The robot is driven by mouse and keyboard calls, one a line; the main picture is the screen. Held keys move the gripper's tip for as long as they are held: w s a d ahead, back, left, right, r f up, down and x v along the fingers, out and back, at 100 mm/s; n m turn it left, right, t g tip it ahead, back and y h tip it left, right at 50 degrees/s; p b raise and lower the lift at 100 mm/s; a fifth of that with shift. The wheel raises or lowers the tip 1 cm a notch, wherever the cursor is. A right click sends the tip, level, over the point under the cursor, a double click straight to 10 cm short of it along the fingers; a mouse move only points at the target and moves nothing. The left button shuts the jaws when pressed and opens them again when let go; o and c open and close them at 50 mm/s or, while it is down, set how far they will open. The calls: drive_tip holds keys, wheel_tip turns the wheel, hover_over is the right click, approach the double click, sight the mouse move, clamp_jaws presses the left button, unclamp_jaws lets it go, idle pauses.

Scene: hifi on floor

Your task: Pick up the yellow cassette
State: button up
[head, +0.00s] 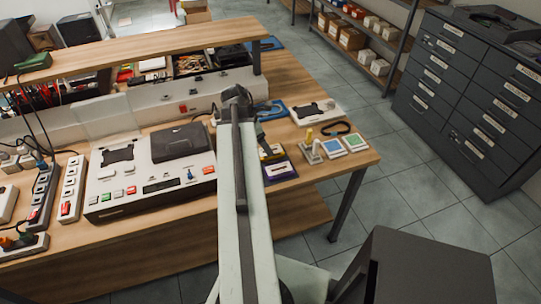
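Just right of my arm on the bench lie small dark purple cassette-like items. One has a yellow marking (272,153), and the one nearer me has a pale yellowish label (279,171). My arm partly hides them. Which of them is the yellow cassette is not clear. My gripper's end appears beyond them in the picture.
A light grey deck device (150,178) with buttons stands left of my arm. Power strips (72,188) lie farther left. Small blue-faced and green-faced blocks (354,142) sit near the bench's right end. A raised shelf (130,50) runs behind. Grey drawers (470,100) stand right.

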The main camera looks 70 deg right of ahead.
drive_tip(key=b+x, duration=0.2)
drive_tip(key=x, duration=0.1)
drive_tip(key=b+x, duration=0.1)
drive_tip(key=b, duration=0.1)
drive_tip(key=shift+w+a+f, duration=0.1)
drive_tip(key=shift+w+f, duration=0.15)
drive_tip(key=shift+f, duration=0.2)
drive_tip(key=shift+s+f+b, duration=0.15)
drive_tip(key=shift+f+b, duration=0.1)
drive_tip(key=shift+b, duration=0.1)
drive_tip(key=shift+r, duration=0.2)
drive_tip(key=c, duration=1.5)
drive_tip(key=shift+o, duration=0.2)
wheel_tip(320, 180, up, 10)
drive_tip(key=p, duration=1)
drive_tip(key=shift+r+p, duration=0.2)
drive_tip(key=shift+p, duration=0.2)
